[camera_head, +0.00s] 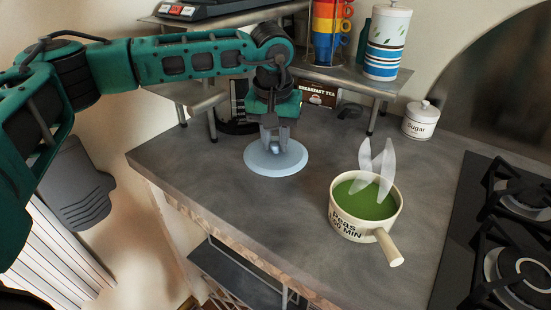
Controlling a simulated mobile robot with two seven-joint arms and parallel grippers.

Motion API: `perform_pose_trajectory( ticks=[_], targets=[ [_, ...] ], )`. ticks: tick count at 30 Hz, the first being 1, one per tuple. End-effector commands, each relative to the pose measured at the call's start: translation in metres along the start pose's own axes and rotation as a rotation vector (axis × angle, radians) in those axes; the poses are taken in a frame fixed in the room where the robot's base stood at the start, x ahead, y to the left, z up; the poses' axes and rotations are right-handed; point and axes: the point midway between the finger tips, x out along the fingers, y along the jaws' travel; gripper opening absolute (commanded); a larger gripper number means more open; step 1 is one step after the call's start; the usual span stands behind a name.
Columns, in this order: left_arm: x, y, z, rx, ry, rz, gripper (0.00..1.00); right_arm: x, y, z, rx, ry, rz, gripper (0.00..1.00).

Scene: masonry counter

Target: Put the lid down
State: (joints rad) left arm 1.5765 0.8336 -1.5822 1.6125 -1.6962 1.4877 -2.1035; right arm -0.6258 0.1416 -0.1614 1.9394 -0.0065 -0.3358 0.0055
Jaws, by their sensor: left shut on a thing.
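A round pale blue-grey lid (262,158) is at the back left of the grey counter, directly under my left gripper (275,140). The left gripper points down and is shut on the lid at its middle. The lid looks level; I cannot tell whether it touches the counter. A cream pot (348,226) with lettering and one handle stands uncovered to the right. It holds green contents (362,203), and pale steam-like wisps rise above them. My right gripper is not in view.
A shelf (335,78) behind carries stacked coloured cups (329,28) and a striped canister (386,42). A white sugar jar (420,122) stands at the back right. A black gas hob (480,220) is at the right. The counter (250,210) in front of the lid is clear.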

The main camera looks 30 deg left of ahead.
Motion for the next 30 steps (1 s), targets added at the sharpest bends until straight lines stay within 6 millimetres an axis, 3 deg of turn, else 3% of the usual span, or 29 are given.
perform_pose_trajectory(
  ticks=[7, 14, 25, 26, 30],
  targets=[
    [0.019, 0.000, 0.003, -0.001, -0.001, 0.000, 0.00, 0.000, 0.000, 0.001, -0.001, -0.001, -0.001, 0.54],
    [0.051, 0.000, 0.008, -0.001, -0.001, 0.000, 0.00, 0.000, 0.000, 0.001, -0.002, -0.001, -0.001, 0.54],
    [0.056, 0.000, 0.008, -0.001, 0.000, 0.000, 0.00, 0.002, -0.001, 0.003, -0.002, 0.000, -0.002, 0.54],
    [0.056, 0.000, 0.008, -0.001, 0.000, 0.000, 0.27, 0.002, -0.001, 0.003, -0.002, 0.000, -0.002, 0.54],
    [0.055, 0.000, 0.008, -0.001, 0.000, 0.000, 0.40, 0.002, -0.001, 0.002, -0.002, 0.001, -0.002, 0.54]
  ],
)
